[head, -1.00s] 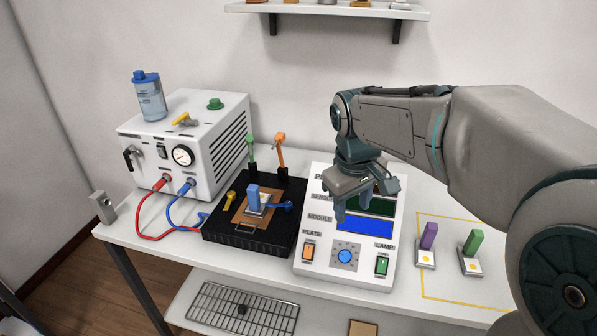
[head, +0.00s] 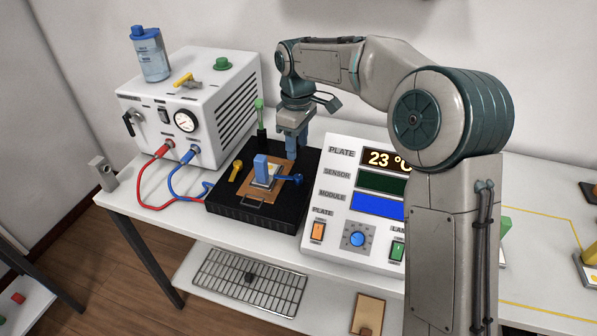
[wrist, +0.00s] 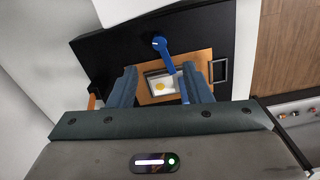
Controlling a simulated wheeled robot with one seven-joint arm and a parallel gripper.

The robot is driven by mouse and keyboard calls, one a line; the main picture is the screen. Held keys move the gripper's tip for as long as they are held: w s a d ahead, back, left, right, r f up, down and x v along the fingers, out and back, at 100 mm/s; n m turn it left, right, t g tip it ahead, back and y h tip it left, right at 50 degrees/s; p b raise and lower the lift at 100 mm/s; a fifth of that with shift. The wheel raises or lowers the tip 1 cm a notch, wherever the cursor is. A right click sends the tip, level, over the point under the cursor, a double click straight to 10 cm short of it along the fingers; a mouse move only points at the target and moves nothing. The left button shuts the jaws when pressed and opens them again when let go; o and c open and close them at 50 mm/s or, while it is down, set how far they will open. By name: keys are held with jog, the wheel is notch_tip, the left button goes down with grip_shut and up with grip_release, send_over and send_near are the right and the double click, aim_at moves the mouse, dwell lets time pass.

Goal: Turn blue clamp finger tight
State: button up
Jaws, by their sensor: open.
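The blue clamp (head: 290,180) is at the right side of the black plate fixture (head: 255,212). My gripper (head: 293,156) is open and points down above the back right part of the fixture, behind the clamp. In the wrist view the blue clamp (wrist: 161,46) shows beyond my fingertips (wrist: 168,82), its arm pointing to the module (wrist: 158,84) seen between them. I see no contact with the clamp.
A yellow clamp (head: 237,169) is at the fixture's left, and a green-topped post (head: 260,118) stands behind it. The control panel (head: 345,215) is close on the right. A white supply box (head: 190,105) with red and blue hoses stands left.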

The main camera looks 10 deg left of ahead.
aim_at(298, 176)
notch_tip(298, 176, down, 10)
jog(key=shift+r, duration=0.1)
grip_shut()
